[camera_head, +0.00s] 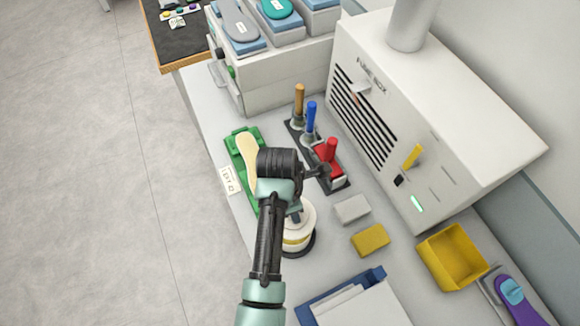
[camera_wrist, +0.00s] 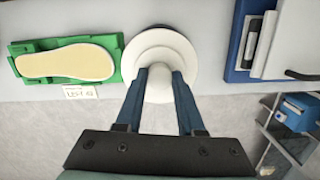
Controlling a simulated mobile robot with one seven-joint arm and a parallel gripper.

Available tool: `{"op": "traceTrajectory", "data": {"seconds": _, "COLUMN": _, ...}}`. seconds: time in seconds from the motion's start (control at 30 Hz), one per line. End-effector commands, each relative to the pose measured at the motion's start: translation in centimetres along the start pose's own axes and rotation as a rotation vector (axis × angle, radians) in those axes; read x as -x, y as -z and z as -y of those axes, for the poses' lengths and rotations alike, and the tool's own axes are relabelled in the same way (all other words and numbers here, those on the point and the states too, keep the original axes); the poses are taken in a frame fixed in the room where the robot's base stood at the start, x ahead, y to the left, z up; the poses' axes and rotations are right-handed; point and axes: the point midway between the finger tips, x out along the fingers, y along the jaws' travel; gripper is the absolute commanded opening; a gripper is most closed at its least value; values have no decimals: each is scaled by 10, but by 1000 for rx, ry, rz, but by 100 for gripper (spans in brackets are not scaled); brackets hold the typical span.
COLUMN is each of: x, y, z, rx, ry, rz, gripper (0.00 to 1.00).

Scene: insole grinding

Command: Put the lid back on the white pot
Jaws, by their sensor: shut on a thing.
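The white pot (camera_head: 300,247) stands on the bench, just right of my forearm in the head view, with a yellow band and a dark base. The white round lid (camera_wrist: 160,45) shows in the wrist view with its knob between my fingers. My gripper (camera_wrist: 158,82) is shut on that knob; in the head view the gripper (camera_head: 295,215) is partly hidden by my wrist. The lid is over the pot. I cannot tell whether it touches the rim, as my arm hides part of it.
A green holder (camera_head: 234,150) with a cream insole lies left of the pot. A tool rack (camera_head: 338,184), a grey block (camera_head: 351,209), a yellow block (camera_head: 370,240) and a blue tray (camera_head: 312,305) are nearby. The fume box (camera_head: 440,110) stands behind.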

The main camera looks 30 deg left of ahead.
Motion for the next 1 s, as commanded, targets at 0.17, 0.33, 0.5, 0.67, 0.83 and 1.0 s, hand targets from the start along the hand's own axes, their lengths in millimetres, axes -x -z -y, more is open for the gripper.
{"op": "traceTrajectory", "data": {"seconds": 0.17, "x": -8, "y": 1, "z": 0, "rx": 2, "ry": 0, "rz": 0, "gripper": 0}}
{"op": "traceTrajectory", "data": {"seconds": 0.33, "x": -21, "y": 3, "z": 0, "rx": 1, "ry": -1, "rz": 0, "gripper": 0}}
{"op": "traceTrajectory", "data": {"seconds": 0.5, "x": -36, "y": 5, "z": 0, "rx": 1, "ry": -1, "rz": 0, "gripper": 0}}
{"op": "traceTrajectory", "data": {"seconds": 0.67, "x": -48, "y": 6, "z": 0, "rx": -1, "ry": 0, "rz": 0, "gripper": 0}}
{"op": "traceTrajectory", "data": {"seconds": 0.83, "x": -60, "y": 8, "z": 0, "rx": 0, "ry": 0, "rz": 0, "gripper": 0}}
{"op": "traceTrajectory", "data": {"seconds": 1.0, "x": -63, "y": 8, "z": 0, "rx": 0, "ry": 0, "rz": 0, "gripper": 0}}
